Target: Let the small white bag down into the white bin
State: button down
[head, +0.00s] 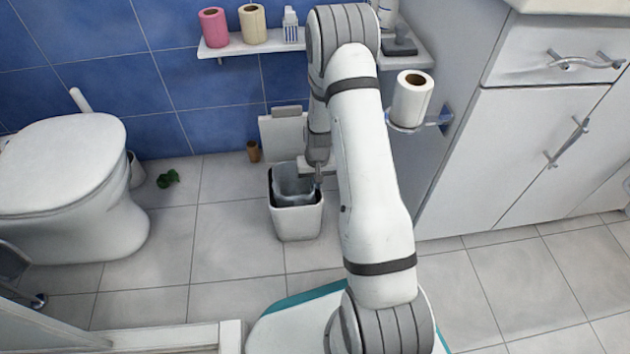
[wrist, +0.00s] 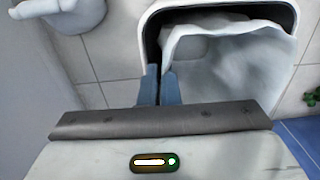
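The white bin (head: 297,220) stands on the floor with its top open and a dark rim. The small white bag (head: 292,182) hangs inside the bin opening, its upper part near rim height. In the wrist view the bag (wrist: 225,70) spreads across most of the opening, and its left edge runs to my fingers. My gripper (head: 318,180) points down at the right side of the bin. In the wrist view my gripper (wrist: 160,85) has its two blue-grey fingers close together, shut on the bag's edge. The bag's bottom is hidden in the bin.
A pale upright panel (head: 283,135) stands behind the bin. A brown roll (head: 253,151) and a green item (head: 168,179) lie on the floor. The toilet (head: 75,190) is at left, the cabinet (head: 530,150) at right. A shelf (head: 250,46) and paper holder (head: 412,105) are above.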

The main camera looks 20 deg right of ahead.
dwell(0.4)
jog(key=c, duration=1.6)
grip_release()
notch_tip(320, 180, up, 8)
jog(key=p, duration=0.4)
jog(key=shift+d+f, duration=0.1)
jog(key=shift+f, duration=0.05)
